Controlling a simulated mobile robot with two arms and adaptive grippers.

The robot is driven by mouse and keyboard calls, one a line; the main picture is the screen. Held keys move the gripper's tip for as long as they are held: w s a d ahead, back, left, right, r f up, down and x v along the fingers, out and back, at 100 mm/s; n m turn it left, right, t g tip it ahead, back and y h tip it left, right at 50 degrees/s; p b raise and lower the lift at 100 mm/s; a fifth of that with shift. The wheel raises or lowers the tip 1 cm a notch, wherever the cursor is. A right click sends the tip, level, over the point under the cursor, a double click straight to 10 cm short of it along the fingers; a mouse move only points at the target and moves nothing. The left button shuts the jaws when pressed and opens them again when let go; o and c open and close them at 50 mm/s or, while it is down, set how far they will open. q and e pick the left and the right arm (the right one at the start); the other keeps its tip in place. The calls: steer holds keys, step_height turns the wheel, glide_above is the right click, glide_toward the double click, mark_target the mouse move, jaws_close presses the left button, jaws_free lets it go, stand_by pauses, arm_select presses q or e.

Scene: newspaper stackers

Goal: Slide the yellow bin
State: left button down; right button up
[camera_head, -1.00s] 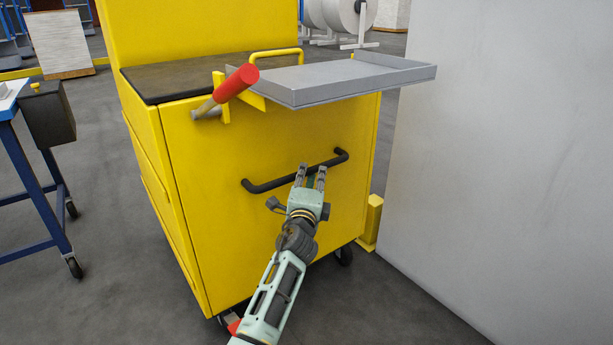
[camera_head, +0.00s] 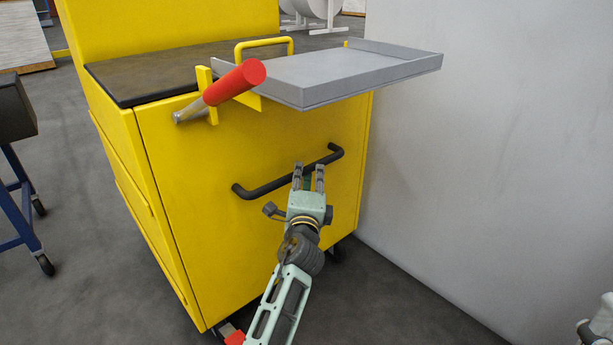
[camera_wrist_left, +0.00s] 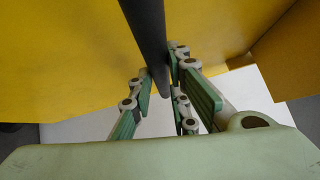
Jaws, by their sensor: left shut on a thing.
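The yellow bin (camera_head: 180,190) stands upright on casters in the middle of the head view. A black bar handle (camera_head: 250,191) runs across its near face. My left gripper (camera_head: 308,172) is at the handle, right of its middle, and is shut on it. In the left wrist view the dark handle bar (camera_wrist_left: 148,35) passes between the gripper's fingers (camera_wrist_left: 158,80), with the yellow bin face (camera_wrist_left: 70,60) behind. The bin's far side and most of its casters are hidden.
A grey tray (camera_head: 350,78) and a red-handled tool (camera_head: 235,82) project from the bin's top front. A pale grey wall or panel (camera_head: 500,180) stands close on the right. A blue-legged table (camera_head: 20,215) is at left. Dark floor between table and bin is clear.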

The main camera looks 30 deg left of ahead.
arm_select(q)
steer(key=c, duration=1.7)
jaws_free()
steer(key=shift+w+d+r, duration=0.2)
steer(key=shift+d+r, duration=0.3)
steer(key=shift+o, duration=0.3)
steer(key=shift+f, duration=0.1)
steer(key=shift+s+a, duration=0.1)
steer(key=shift+s+f, duration=0.1)
steer(key=shift+f, duration=0.05)
steer(key=shift+s+f, duration=0.1)
steer(key=shift+s, duration=0.2)
steer(key=v, duration=0.6)
steer(key=shift+s+d, duration=0.3)
steer(key=shift+d, duration=0.05)
